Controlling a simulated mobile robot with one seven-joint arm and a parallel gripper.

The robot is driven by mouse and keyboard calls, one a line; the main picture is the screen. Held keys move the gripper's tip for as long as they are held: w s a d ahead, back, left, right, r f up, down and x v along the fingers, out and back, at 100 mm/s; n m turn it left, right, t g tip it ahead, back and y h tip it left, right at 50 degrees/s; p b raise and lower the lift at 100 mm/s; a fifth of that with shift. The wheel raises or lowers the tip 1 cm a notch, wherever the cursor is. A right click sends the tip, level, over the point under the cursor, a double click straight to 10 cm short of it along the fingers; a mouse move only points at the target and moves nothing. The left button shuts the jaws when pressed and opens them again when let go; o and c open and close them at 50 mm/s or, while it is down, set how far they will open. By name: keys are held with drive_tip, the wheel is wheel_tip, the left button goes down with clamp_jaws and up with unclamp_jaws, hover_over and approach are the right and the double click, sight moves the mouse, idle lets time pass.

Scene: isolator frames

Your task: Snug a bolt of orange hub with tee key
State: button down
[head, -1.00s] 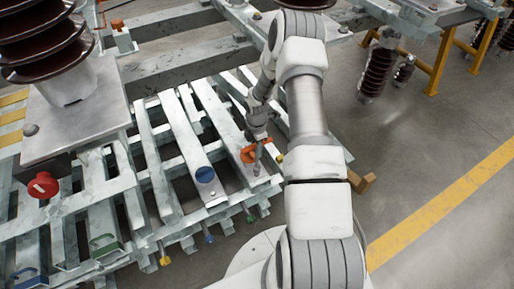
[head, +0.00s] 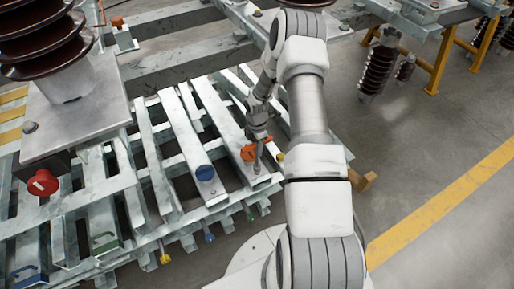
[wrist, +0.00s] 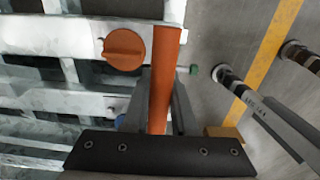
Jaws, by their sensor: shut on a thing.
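The orange hub (head: 248,153) sits on the end of a pale metal beam in the head view. It shows as a round orange knob (wrist: 124,49) with a raised ridge in the wrist view. My gripper (wrist: 163,100) is shut on the orange bar of the tee key (wrist: 166,70). The bar runs up between the fingers, just right of the hub in the wrist view. In the head view my gripper (head: 257,133) is above the hub's right side, and a grey shaft stands below it. The shaft's lower end and the bolt are too small to make out.
A blue-capped hub (head: 205,173) is on the beam to the left. A red knob (head: 43,183) and a large brown insulator (head: 45,35) stand further left. Small coloured tags hang along the frame's front edge. Open floor (head: 430,150) with a yellow line lies right.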

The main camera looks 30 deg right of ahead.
drive_tip(key=shift+f+b, duration=0.3)
drive_tip(key=shift+f, duration=0.8)
drive_tip(key=m, duration=0.9)
drive_tip(key=shift+m, duration=0.3)
drive_tip(key=m, duration=1)
